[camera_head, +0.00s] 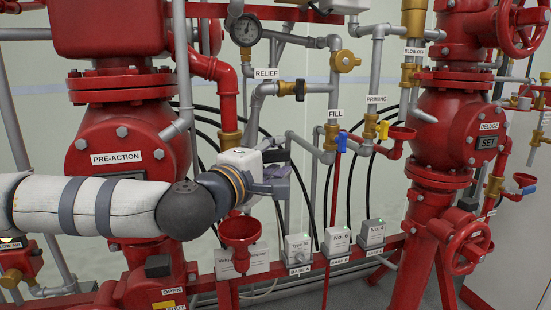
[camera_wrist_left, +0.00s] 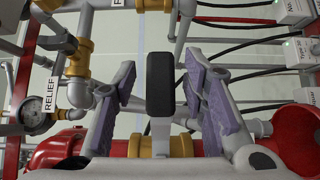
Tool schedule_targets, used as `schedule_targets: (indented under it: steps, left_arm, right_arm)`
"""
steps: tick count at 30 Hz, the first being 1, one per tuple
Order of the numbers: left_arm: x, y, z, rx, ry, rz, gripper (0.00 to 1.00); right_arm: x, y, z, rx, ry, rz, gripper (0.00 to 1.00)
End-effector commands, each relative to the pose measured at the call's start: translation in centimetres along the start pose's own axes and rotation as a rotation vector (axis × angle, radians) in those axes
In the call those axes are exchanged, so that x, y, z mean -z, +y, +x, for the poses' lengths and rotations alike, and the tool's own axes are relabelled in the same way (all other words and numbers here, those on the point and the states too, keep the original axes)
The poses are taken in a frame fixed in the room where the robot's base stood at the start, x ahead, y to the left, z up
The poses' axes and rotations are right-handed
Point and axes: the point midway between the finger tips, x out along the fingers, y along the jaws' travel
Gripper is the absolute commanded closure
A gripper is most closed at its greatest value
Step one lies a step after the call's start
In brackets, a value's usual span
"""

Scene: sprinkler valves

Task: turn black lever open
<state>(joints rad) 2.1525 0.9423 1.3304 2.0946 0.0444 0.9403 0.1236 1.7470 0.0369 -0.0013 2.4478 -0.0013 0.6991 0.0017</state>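A black lever (camera_wrist_left: 160,83) stands between my left gripper's fingers in the left wrist view, with a brass valve body (camera_wrist_left: 168,146) below it. My left gripper (camera_wrist_left: 159,68) is open, its purple-padded fingers spread on either side of the lever with visible gaps. In the head view my left gripper (camera_head: 276,181) is in front of the pipes to the right of the PRE-ACTION valve; the gripper largely hides that lever there. Another black handle (camera_head: 300,90) shows on the brass RELIEF valve above. My right gripper is not in view.
A red funnel (camera_head: 240,230) sits just below my left gripper. The blue FILL lever (camera_head: 341,142), yellow PRIMING lever (camera_head: 383,129) and a pressure gauge (camera_head: 246,30) are nearby. Grey boxes (camera_head: 298,247) stand on the red rail. Pipes and black hoses crowd the space behind.

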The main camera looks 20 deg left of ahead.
Motion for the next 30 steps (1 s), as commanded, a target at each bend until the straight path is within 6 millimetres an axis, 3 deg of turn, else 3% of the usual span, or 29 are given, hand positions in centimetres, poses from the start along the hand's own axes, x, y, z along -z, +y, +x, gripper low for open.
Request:
schedule_targets:
  steps: [1,4,5,17,30]
  left_arm:
    - [0.0,0.0,0.0,0.0,0.0,0.0,0.76]
    - [0.0,0.0,0.0,0.0,0.0,0.0,0.99]
    - [0.0,0.0,0.0,0.0,0.0,0.0,1.0]
    - [0.1,-0.1,0.1,-0.026,0.001,-0.032,1.0]
    - [0.4,1.7,-0.2,-0.265,0.002,-0.272,1.0]
  right_arm:
    - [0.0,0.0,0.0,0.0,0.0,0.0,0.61]
    - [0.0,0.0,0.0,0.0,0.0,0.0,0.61]
    - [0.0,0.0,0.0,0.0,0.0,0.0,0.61]
    - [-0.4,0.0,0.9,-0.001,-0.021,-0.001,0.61]
    - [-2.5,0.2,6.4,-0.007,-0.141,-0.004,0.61]
